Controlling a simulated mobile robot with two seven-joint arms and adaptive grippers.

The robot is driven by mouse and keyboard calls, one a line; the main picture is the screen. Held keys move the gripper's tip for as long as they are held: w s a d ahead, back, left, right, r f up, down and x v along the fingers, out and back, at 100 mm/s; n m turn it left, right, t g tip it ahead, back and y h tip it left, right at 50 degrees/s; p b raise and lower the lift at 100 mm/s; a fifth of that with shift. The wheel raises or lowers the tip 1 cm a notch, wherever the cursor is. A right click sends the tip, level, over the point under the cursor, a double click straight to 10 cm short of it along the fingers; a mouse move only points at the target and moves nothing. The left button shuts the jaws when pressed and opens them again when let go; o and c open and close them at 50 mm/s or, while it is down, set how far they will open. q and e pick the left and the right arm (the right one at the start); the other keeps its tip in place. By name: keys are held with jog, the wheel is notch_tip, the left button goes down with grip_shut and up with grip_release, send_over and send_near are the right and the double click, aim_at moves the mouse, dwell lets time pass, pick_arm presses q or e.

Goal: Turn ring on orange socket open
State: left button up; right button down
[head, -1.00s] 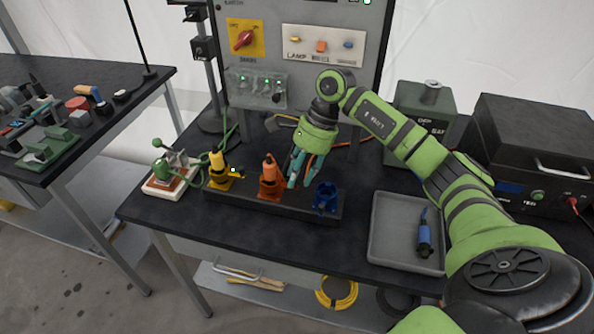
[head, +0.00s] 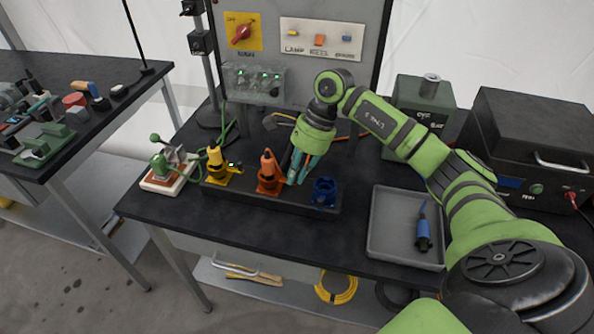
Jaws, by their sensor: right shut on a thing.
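The orange socket (head: 268,187) sits on a dark block on the table, with an orange plug (head: 267,161) standing upright in it. My right gripper (head: 297,180) points down just to the right of the orange socket, its teal fingers close together at the socket's right edge. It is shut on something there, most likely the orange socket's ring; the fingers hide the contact. How far the ring is turned cannot be seen. My left gripper is not in view.
A yellow socket with plug (head: 217,168) stands left and an empty blue socket (head: 324,192) right on the same block (head: 240,197). A grey tray (head: 391,259) with a blue plug (head: 423,235) lies to the right. A control panel (head: 322,75) rises behind.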

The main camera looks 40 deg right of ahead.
jog(key=m+b, duration=0.1)
jog(key=a+m+t, duration=0.1)
jog(key=shift+s+a+m+b, duration=0.3)
jog(key=shift+s+m+b, duration=0.1)
jog(key=shift+s+a+m+t+h+b, duration=0.25)
jog(key=shift+a+m+t+b, duration=0.25)
jog(key=shift+m, duration=0.5)
jog(key=w+a+m+t+h+b, duration=0.2)
jog(key=a+m+h+b, duration=0.2)
jog(key=m, duration=0.8)
jog(key=shift+a+r+b, duration=0.25)
jog(key=shift+a+b, duration=0.55)
jog(key=shift+a, duration=0.35)
jog(key=shift+w+m, duration=0.1)
jog(key=shift+m, duration=0.2)
jog(key=c, duration=1.3)
grip_release()
jog(key=shift+o, duration=0.2)
jog(key=shift+f, duration=0.15)
